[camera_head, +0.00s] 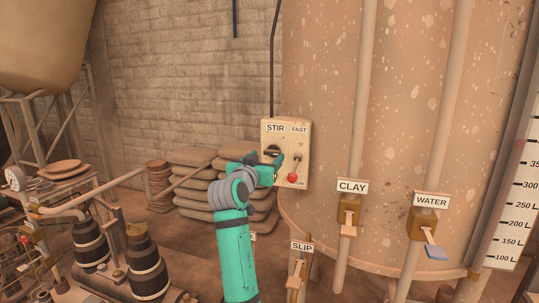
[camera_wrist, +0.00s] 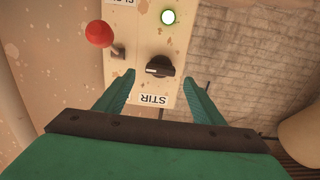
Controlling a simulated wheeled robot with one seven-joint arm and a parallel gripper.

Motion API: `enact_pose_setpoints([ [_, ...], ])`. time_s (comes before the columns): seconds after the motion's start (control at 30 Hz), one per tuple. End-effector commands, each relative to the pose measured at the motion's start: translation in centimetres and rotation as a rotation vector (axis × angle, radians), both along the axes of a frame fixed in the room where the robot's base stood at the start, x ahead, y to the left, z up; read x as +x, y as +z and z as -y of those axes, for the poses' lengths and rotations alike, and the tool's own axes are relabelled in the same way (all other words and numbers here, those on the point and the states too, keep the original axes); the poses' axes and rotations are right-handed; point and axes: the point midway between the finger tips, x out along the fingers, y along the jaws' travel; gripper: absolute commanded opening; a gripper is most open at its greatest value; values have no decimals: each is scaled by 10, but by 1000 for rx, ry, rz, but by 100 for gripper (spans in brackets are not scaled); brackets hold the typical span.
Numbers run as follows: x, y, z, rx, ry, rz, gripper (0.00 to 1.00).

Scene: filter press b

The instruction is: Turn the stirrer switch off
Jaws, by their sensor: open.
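The stirrer switch is a black rotary knob (camera_wrist: 160,67) on a cream control box (camera_head: 303,139), beside the STIR label (camera_head: 275,128). In the wrist view, which is upside down, its grip bar lies roughly level, with a pale mark at its left end. A green lamp (camera_wrist: 168,17) on the box is lit. My gripper (camera_wrist: 158,80) is open and empty, its teal fingers on either side of the knob and close to it. I cannot tell whether they touch it. In the head view my gripper (camera_head: 269,162) partly covers the knob.
A red-balled lever (camera_head: 293,177) sits beside the knob on the same box, under a FAST label. The box is in front of a large tan tank (camera_head: 420,90). CLAY (camera_head: 348,214) and WATER (camera_head: 425,224) valves are to the right. Stacked sacks (camera_head: 195,180) lie behind my arm.

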Motion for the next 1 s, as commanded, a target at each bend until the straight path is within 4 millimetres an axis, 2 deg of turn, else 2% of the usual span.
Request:
enact_pose_setpoints([
  [0.1,19,0,6,-1,0,-3,62],
  [0.3,39,0,10,-1,3,0,62],
  [0.73,46,0,12,0,4,0,62],
  [0.9,46,0,12,0,3,0,22],
  [1.0,46,0,12,-1,3,0,21],
])
